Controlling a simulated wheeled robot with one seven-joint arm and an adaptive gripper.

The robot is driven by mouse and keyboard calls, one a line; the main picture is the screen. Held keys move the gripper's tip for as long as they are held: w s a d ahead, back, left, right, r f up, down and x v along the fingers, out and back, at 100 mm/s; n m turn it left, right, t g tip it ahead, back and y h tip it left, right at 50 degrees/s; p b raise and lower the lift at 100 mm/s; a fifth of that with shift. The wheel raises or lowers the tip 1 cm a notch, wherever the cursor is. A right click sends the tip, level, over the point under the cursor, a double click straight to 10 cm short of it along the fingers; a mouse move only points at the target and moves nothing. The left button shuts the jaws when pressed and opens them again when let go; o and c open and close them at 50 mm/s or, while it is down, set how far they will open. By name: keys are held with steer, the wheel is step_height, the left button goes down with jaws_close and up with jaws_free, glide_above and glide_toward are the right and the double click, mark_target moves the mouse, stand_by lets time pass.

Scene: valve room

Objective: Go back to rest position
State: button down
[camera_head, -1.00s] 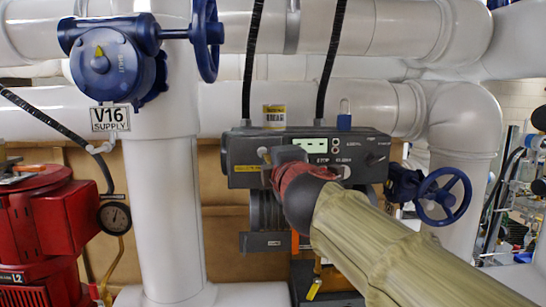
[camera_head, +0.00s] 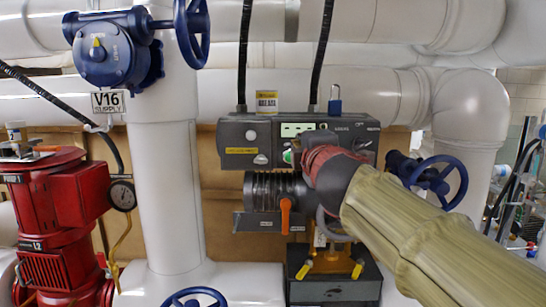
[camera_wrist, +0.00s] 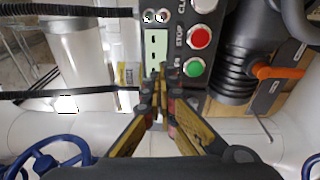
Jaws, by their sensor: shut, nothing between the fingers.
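My gripper (camera_wrist: 158,88) is shut and empty in the wrist view, its two fingertips together over the face of the grey control box. In the head view my arm crosses from the lower right to the front of the control box (camera_head: 240,150), and its wrist hides part of the box. My fingertips are hidden there. In the wrist view the box carries a red stop button (camera_wrist: 199,36), a green button (camera_wrist: 194,67) and a pale display (camera_wrist: 156,44). The fingertips are beside the display and the green button; whether they touch the box I cannot tell.
A blue valve (camera_head: 105,55) sits above the V16 sign (camera_head: 108,102). A red pump (camera_head: 60,215) stands at left with a gauge (camera_head: 122,195). A blue handwheel (camera_head: 440,183) is right of the box. An orange lever (camera_head: 286,214) hangs below it. White pipes surround everything.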

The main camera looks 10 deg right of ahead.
steer(key=s+d+f+m+g+h, duration=0.1)
steer(key=s+d+f+m+g, duration=0.2)
steer(key=f, duration=0.4)
steer(key=s+d+f+m+g+h, duration=0.1)
steer(key=s+f+m+g, duration=0.2)
steer(key=f, duration=0.4)
steer(key=s+d+f+m+g, duration=0.1)
steer(key=s+d+f+m, duration=0.15)
steer(key=f+m, duration=0.35)
steer(key=s+a+f+m+g+y, duration=0.2)
steer(key=s+a+f, duration=0.2)
steer(key=s+f, duration=0.6)
steer(key=s+a+f+m+g+y, duration=0.2)
steer(key=s+a+f+m+g, duration=0.1)
steer(key=s+f, duration=0.8)
steer(key=shift+s+a+m+g, duration=0.3)
steer(key=shift+s+a, duration=0.2)
steer(key=shift+s, duration=0.4)
steer(key=c, duration=2.6)
jaws_free()
